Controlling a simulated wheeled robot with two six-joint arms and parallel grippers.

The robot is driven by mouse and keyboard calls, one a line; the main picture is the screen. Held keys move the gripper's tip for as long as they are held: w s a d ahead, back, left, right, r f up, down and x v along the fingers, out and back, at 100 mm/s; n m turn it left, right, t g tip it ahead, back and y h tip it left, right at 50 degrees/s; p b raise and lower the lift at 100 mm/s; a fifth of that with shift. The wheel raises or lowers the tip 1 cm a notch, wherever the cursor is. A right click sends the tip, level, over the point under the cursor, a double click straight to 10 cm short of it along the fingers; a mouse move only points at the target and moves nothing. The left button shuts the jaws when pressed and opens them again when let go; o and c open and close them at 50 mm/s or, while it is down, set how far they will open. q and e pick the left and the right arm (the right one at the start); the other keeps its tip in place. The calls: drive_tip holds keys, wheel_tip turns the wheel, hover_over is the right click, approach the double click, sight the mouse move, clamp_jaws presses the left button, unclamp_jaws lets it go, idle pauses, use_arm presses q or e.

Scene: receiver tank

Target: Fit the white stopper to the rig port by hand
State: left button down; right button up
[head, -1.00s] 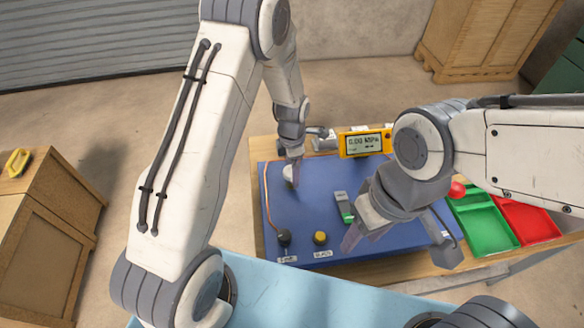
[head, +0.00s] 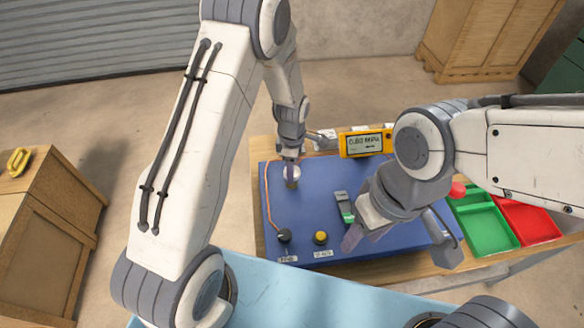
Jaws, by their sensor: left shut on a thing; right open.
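My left gripper (head: 291,168) is at the far left of the blue board, pointing down and shut on what looks like the white stopper (head: 285,175). The fingers partly cover this small pale round thing. A dark, short upright piece (head: 292,184) shows just below it and may be the rig port; I cannot tell whether the two touch or whether the stopper is seated. My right gripper (head: 400,243) is open and empty above the right part of the board, its fingers spread wide.
The blue board (head: 330,180) lies on a wooden table. It carries a black knob (head: 284,235), a yellow knob (head: 320,237) and a grey-green device (head: 344,207). A yellow gauge (head: 366,143) stands behind. Green (head: 486,228) and red (head: 528,222) trays lie right.

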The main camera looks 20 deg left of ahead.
use_arm(q)
drive_tip(key=m, duration=1.1)
drive_tip(key=shift+m, duration=0.4)
drive_tip(key=shift+c, duration=2.2)
unclamp_jaws()
drive_tip(key=shift+m, duration=0.7)
drive_tip(key=o, duration=0.4)
wheel_tip(320, 180, up, 7)
drive_tip(key=p, duration=0.5)
drive_tip(key=shift+p, duration=0.3)
